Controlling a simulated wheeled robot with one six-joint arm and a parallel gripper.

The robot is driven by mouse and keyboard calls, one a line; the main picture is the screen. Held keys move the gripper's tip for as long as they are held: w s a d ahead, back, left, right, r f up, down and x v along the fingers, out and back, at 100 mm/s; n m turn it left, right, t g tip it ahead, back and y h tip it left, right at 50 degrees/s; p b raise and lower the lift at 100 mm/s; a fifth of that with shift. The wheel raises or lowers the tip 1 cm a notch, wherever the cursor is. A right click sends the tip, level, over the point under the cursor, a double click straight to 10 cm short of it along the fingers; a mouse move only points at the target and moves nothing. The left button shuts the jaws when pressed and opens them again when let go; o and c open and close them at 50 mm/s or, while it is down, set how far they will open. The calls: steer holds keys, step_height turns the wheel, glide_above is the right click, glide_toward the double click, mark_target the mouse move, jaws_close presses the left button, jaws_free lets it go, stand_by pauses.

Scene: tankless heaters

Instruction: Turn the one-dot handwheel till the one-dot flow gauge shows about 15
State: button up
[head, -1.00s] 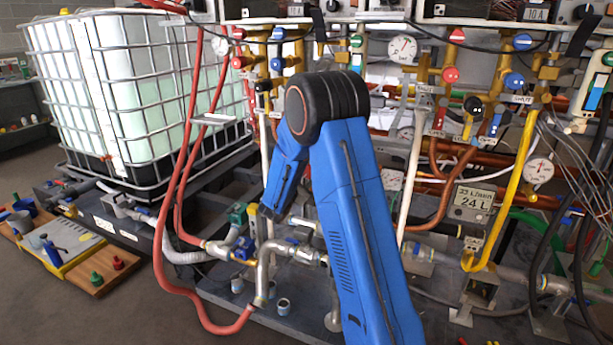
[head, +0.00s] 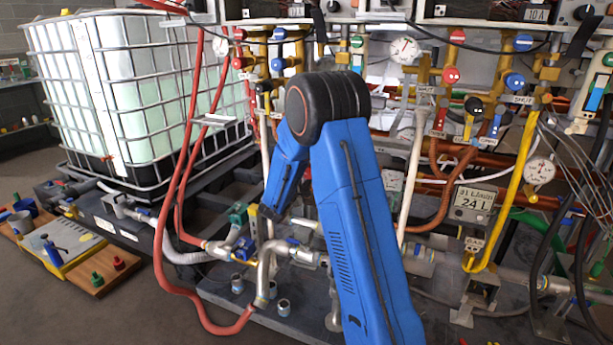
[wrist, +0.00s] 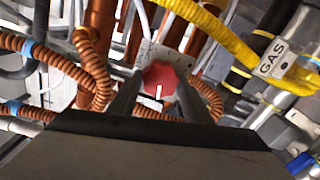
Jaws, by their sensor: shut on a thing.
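In the wrist view a red handwheel (wrist: 166,75) with a white mark sits between the two dark fingers of my gripper (wrist: 158,88), which is shut on it. A pale plate is behind the wheel; its dot marking cannot be made out. In the head view my blue arm hides the gripper and this wheel. Round white dial gauges show at the upper middle (head: 404,48) and at the right (head: 539,170). Their needles and any dots are too small to read surely. A grey meter box (head: 474,203) reads "24 L" on its lower line.
Orange-brown corrugated hoses (wrist: 50,60) and a yellow hose (wrist: 215,32) pass close to my gripper. A caged white tank (head: 130,90) stands at the left. Red hoses (head: 170,200) and other red and blue valves crowd the rig. Open floor lies at the lower left.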

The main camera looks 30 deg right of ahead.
steer(key=shift+f+m, duration=0.1)
steer(key=shift+m, duration=0.2)
stand_by(0.4)
steer(key=o, duration=0.8)
steer(key=v, duration=1.7)
steer(key=shift+s+a, duration=0.2)
steer(key=shift+s, duration=0.05)
